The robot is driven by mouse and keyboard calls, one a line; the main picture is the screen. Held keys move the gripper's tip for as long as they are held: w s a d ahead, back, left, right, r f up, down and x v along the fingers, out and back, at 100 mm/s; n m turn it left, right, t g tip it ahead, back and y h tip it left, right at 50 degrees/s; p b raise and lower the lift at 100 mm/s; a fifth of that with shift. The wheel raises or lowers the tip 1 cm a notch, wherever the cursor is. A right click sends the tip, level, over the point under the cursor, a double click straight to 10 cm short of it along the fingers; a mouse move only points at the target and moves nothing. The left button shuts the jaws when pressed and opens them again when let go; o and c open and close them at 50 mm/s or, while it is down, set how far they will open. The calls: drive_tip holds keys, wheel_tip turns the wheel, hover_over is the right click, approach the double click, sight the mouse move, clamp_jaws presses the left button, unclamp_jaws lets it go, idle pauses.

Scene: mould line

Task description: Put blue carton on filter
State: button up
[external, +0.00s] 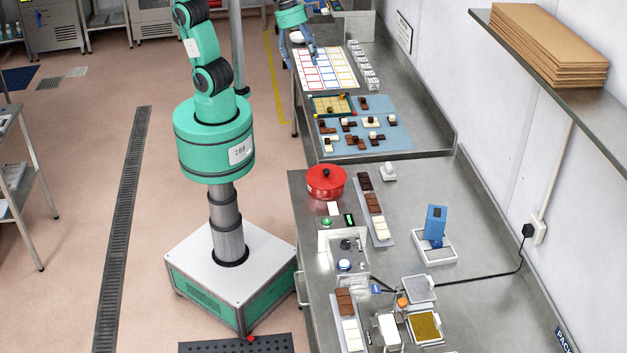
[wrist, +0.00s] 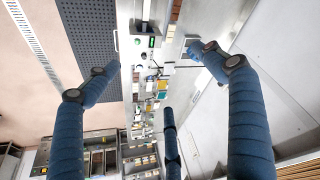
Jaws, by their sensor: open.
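My gripper (external: 302,50) is far from the carton, above the far end of the counter, open and empty. In the wrist view its blue fingers (wrist: 154,72) are spread wide.
A red pot (external: 326,182) stands at the counter's left edge. Chocolate bars lie on a long tray (external: 389,238). A black cable (external: 485,280) runs across the counter to the wall socket. A wall shelf (external: 560,80) with brown sheets overhangs the right side. Bare counter lies around the carton.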

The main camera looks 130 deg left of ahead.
drive_tip(key=s+f, duration=0.3)
drive_tip(key=s, duration=0.5)
drive_tip(key=s+d+f+m+t, duration=0.1)
drive_tip(key=s+f, duration=0.2)
drive_tip(key=s, duration=0.5)
drive_tip(key=shift+s, duration=0.15)
drive_tip(key=shift+d, duration=0.1)
wheel_tip(320, 180, down, 18)
drive_tip(key=b, duration=1.8)
